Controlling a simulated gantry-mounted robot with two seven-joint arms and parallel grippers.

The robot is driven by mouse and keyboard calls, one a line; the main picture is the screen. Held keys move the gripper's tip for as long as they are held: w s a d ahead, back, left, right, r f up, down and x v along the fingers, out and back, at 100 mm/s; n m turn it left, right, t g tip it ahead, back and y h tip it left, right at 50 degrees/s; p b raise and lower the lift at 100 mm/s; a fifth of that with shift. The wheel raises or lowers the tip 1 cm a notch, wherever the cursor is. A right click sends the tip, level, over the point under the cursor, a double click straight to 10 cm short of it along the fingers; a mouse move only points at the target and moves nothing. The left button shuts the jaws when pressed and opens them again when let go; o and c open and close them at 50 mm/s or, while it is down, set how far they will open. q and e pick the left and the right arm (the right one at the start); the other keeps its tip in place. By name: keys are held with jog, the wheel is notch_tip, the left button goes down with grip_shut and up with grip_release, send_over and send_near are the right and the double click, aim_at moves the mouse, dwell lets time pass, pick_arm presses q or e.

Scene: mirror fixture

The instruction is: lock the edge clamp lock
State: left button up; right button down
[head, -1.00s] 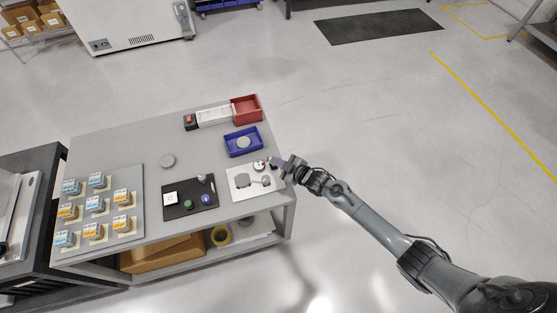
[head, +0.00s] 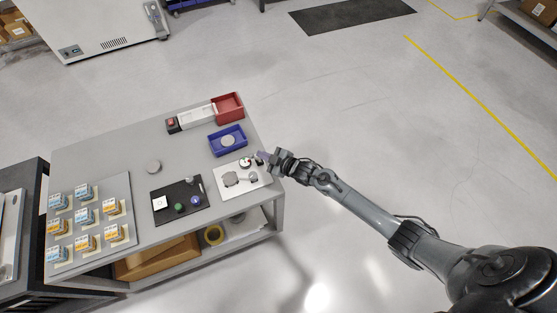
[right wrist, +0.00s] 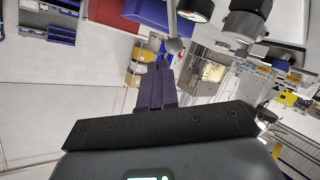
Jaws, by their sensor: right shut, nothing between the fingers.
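The white fixture plate (head: 257,184) lies at the table's right edge in the head view. It bears a grey round disc (head: 231,179), a small grey knob part (head: 253,180) and a round knob with red and green marks (head: 246,162). My right gripper (head: 262,156) is shut and empty, just right of the marked knob. In the right wrist view its purple fingers (right wrist: 155,88) are together, below a ball-ended metal lever (right wrist: 174,46); I cannot tell if they touch. The marked knob (right wrist: 196,9) is partly cut off there. Which part is the edge clamp lock is unclear. My left gripper is not in view.
A blue tray (head: 214,148) and a red bin (head: 241,107) stand behind the plate. A black board (head: 165,217) with small parts lies to its left. A grey board (head: 105,184) with several blue and orange blocks is farther left. Floor is free right of the table.

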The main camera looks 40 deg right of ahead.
jog(key=a+r+p+v, duration=0.1)
jog(key=p+v, duration=0.1)
jog(key=v, duration=1.1)
jog(key=shift+r+p, duration=0.35)
jog(key=shift+p, duration=0.05)
jog(key=shift+s+a, duration=0.1)
jog(key=shift+a, duration=0.05)
